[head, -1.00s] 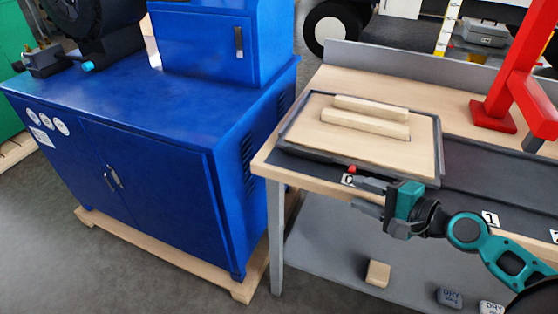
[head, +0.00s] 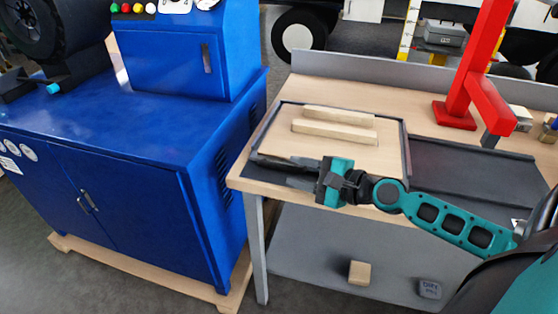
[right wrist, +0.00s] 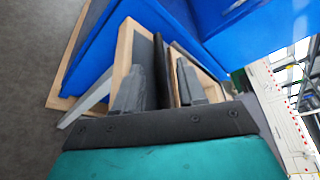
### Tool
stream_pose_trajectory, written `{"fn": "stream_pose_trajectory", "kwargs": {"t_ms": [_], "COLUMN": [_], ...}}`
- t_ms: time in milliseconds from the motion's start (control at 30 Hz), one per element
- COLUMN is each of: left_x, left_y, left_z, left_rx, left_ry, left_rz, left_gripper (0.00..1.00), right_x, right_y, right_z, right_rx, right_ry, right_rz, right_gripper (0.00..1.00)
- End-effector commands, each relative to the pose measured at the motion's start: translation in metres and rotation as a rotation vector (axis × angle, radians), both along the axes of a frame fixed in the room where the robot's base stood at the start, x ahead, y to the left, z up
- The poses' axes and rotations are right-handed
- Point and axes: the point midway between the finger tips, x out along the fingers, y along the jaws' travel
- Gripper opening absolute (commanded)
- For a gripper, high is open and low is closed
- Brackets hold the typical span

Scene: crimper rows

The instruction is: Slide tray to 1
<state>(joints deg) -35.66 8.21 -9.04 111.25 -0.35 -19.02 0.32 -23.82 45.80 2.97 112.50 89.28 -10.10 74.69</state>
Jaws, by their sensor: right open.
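The tray (head: 405,150) has a dark rim and lies at the left end of the workbench. It carries a light wooden board (head: 388,150) with two wooden bars (head: 335,122) on it. My right gripper (head: 272,171) is open at the tray's front left edge, its fingers pointing left. In the right wrist view, a dark upright edge (right wrist: 161,65) stands between the open fingers (right wrist: 160,92). I cannot tell whether they touch it. The 0 mark is hidden behind my right gripper. My left gripper is not in view.
The dark track (head: 465,180) right of the tray looks clear. A red stand (head: 470,80) rises behind it. A blue cabinet (head: 150,200) stands left of the workbench (head: 445,125). A wooden block (head: 359,273) and a grey block (head: 429,288) lie on the lower shelf.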

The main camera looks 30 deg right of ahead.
Motion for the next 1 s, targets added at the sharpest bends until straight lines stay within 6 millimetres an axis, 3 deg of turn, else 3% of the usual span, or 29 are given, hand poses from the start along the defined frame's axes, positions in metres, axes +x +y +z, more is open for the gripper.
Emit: {"fn": "stream_pose_trajectory", "kwargs": {"t_ms": [433, 867, 1000], "left_x": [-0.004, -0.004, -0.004], "left_y": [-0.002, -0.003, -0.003], "left_z": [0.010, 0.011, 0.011], "left_rx": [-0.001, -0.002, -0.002], "left_ry": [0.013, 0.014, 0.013], "left_rz": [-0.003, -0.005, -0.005], "left_gripper": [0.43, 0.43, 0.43], "right_x": [0.047, 0.052, 0.052], "right_y": [0.018, 0.021, 0.021], "right_z": [-0.010, -0.012, -0.012], "right_rx": [0.001, -0.002, -0.001], "right_ry": [-0.001, 0.000, 0.000], "right_rz": [0.000, 0.002, 0.002], "right_gripper": [0.40, 0.40, 0.28]}}
